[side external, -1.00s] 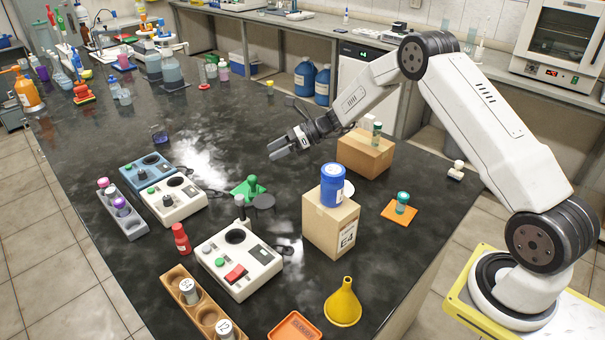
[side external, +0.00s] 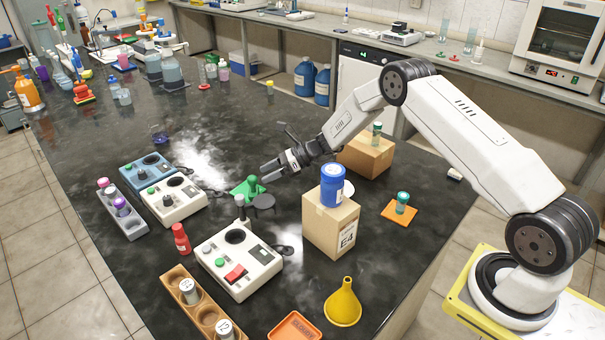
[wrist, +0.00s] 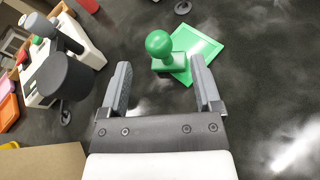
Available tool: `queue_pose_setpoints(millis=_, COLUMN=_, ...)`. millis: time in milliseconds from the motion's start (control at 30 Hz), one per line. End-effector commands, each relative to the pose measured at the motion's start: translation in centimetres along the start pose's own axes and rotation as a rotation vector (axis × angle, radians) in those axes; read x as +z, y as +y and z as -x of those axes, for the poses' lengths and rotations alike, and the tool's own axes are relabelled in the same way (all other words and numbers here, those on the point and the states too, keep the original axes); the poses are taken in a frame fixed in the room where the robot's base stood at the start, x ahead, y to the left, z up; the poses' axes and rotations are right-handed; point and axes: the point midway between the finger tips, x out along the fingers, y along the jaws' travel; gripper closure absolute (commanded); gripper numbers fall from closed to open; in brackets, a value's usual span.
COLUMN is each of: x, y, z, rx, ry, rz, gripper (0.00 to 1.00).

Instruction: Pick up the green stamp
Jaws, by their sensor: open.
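The green stamp (wrist: 161,50) stands upright, its round knob handle up, on a green square pad (wrist: 205,47) in the wrist view. My gripper (side external: 266,171) is open and empty, above and just to the right of the stamp. In the wrist view my gripper's two fingers (wrist: 162,82) are spread, and the stamp appears ahead between them, apart from both.
A white device (side external: 240,262) with a dark round plate (side external: 263,202) beside it stands near the stamp. A cardboard box (side external: 330,226) bearing a blue jar (side external: 333,184) is to the right. Another box (side external: 364,155) lies under my arm.

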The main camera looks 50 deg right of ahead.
Motion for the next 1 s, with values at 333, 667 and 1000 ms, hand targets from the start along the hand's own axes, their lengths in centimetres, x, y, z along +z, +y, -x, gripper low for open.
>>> queue_pose_setpoints(millis=333, x=-0.1, y=0.1, z=-1.8, rx=0.002, ry=0.000, rz=-0.002, gripper=0.18)
queue_pose_setpoints(millis=667, x=-0.1, y=0.1, z=-5.0, rx=0.000, ry=-0.001, rz=-0.001, gripper=0.18)
queue_pose_setpoints(millis=1000, x=-0.1, y=0.1, z=-5.1, rx=-0.001, ry=-0.001, rz=-0.001, gripper=0.18)
